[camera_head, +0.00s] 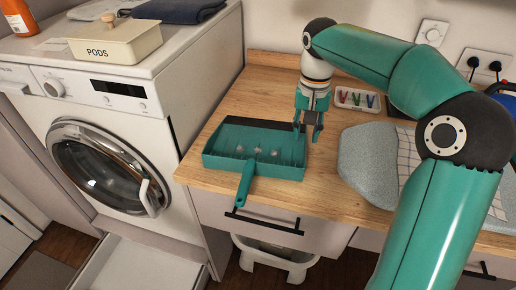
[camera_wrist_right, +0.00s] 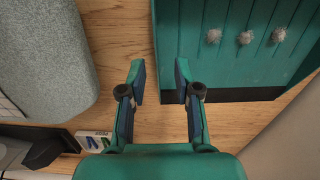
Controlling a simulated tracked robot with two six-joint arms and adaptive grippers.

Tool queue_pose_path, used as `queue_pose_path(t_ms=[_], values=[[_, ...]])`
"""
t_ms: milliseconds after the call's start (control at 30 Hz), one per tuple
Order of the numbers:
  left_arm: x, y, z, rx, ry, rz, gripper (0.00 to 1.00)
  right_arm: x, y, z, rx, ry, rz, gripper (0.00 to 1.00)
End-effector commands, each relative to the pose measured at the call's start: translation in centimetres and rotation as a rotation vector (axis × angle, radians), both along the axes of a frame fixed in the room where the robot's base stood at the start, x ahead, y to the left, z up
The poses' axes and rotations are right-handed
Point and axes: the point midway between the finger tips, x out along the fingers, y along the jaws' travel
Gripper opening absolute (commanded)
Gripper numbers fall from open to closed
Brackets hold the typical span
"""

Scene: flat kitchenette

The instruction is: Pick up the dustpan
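The teal dustpan (camera_head: 225,139) lies on the wooden counter, its handle (camera_head: 243,185) sticking out over the front edge. Three small grey fluff balls (camera_head: 257,151) sit in its pan. In the right wrist view the dustpan (camera_wrist_right: 229,65) fills the upper right; its handle is out of frame there. My right gripper (camera_head: 307,130) points down near the dustpan's back right corner. My left gripper is not in view.
A grey ironing pad (camera_head: 366,160) lies right of the gripper and shows in the wrist view (camera_wrist_right: 45,60). A white tray of coloured pegs (camera_head: 357,100) stands behind.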

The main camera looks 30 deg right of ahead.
Motion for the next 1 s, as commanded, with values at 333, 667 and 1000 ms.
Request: queue_pose_path(t_ms=[333,667,1000], values=[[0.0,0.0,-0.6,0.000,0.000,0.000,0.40,-0.5,0.0,-4.1,0.000,0.003,-0.001,0.32],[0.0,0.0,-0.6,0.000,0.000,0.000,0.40,-0.4,0.0,-5.2,0.000,0.000,0.000,0.32],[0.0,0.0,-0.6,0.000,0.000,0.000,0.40,-0.4,0.0,-5.2,0.000,0.000,0.001,0.00]])
